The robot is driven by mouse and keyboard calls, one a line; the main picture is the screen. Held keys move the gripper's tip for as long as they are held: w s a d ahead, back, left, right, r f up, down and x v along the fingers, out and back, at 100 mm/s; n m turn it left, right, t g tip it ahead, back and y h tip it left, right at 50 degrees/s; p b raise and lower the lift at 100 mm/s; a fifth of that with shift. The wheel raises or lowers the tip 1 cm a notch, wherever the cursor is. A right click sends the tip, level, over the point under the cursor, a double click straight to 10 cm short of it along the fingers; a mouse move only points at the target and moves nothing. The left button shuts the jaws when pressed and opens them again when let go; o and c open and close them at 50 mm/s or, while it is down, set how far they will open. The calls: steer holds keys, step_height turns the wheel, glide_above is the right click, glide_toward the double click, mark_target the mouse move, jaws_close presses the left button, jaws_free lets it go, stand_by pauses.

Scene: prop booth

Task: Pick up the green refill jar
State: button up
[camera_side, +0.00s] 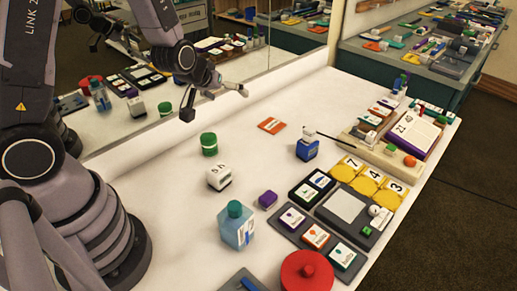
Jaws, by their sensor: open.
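The green refill jar (209,144), a small green cylinder with a pale band, stands upright on the white table (180,190), left of the table's middle. My gripper (215,103) hangs in the air above and behind the jar in the picture. Its two fingers are spread wide, one toward the left and one toward the right. Nothing is between them, and it appears clear of the jar.
A white numbered block (219,177) stands just in front of the jar. A teal-capped bottle (237,228), purple block (268,199), blue stamp (307,150) and red lidded pot (306,271) stand nearby. A mirror (285,50) borders the back. Bare table lies around the orange card (271,125).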

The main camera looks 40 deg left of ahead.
mark_target(206, 140)
steer(key=s+a+f+t+y, duration=0.1)
steer(key=a+f+y, duration=0.1)
steer(key=f, duration=0.3)
steer(key=s+a+f+y, duration=0.2)
steer(key=f, duration=0.4)
steer(key=s+a+f+t+y, duration=0.1)
steer(key=s+a+f, duration=0.1)
steer(key=f, duration=0.3)
steer(key=shift+s+a+f+t+y, duration=0.2)
steer(key=shift+s+a+t+y, duration=0.1)
steer(key=shift+a+y, duration=0.15)
steer(key=x, duration=0.7)
steer(key=shift+w+a+f, duration=0.15)
steer(key=shift+w, duration=0.05)
steer(key=shift+c, duration=0.2)
steer(key=c, duration=1.3)
steer(key=shift+o, duration=0.2)
